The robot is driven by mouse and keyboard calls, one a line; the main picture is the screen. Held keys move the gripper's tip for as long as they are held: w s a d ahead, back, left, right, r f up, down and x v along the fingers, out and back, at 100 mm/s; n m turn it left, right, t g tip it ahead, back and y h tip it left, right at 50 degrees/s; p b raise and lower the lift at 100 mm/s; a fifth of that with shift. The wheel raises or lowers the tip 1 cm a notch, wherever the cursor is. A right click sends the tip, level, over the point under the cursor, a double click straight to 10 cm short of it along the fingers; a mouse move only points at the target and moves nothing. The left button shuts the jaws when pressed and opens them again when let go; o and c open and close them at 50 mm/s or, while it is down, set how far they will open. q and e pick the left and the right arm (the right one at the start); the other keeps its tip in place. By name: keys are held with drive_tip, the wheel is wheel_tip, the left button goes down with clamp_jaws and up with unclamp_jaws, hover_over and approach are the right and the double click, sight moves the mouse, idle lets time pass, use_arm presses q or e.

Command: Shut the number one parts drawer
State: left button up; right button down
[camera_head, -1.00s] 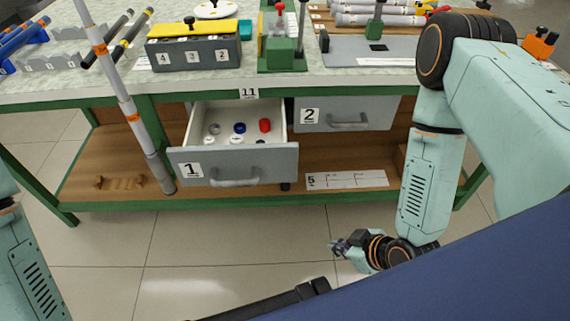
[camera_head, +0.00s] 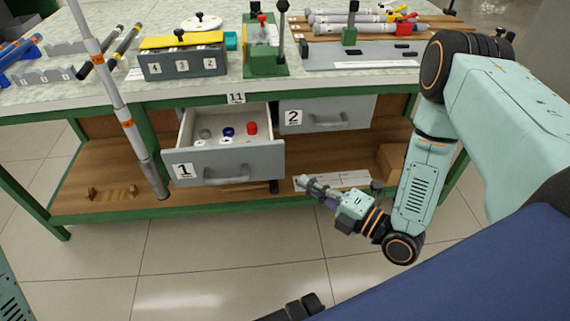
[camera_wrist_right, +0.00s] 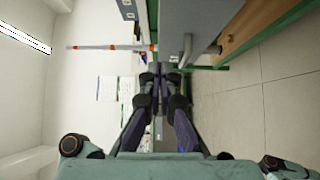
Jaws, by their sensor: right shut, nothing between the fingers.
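The number one drawer (camera_head: 240,167) is pulled out from under the bench, with its grey front and a "1" label at its left. Several small parts lie inside it, including a blue one (camera_head: 229,132) and a red one (camera_head: 252,128). Its handle (camera_head: 225,178) is on the front; a handle also shows in the right wrist view (camera_wrist_right: 187,50). My right gripper (camera_head: 303,183) is shut and empty, to the right of the drawer front and apart from it. In the right wrist view its fingers (camera_wrist_right: 160,70) point toward the bench side.
Drawer two (camera_head: 328,113) is shut, to the right. A banded pole (camera_head: 125,118) stands left of drawer one. The bench top (camera_head: 240,84) holds a yellow-lidded box (camera_head: 183,56) and a green press (camera_head: 264,56). A lower shelf (camera_head: 120,190) runs below. The floor in front is clear.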

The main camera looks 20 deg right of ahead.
drive_tip(key=b+x, duration=0.1)
drive_tip(key=x, duration=0.3)
drive_tip(key=d+b+x, duration=0.1)
drive_tip(key=b+x, duration=0.1)
drive_tip(key=x, duration=0.1)
drive_tip(key=b+x, duration=0.1)
drive_tip(key=x, duration=0.3)
drive_tip(key=shift+w+d+f+b, duration=0.1)
drive_tip(key=shift+w+b, duration=0.3)
drive_tip(key=shift+w, duration=0.35)
drive_tip(key=shift+w+d, duration=0.25)
drive_tip(key=shift+w, duration=0.3)
drive_tip(key=shift+a, duration=0.1)
drive_tip(key=shift+w, duration=0.1)
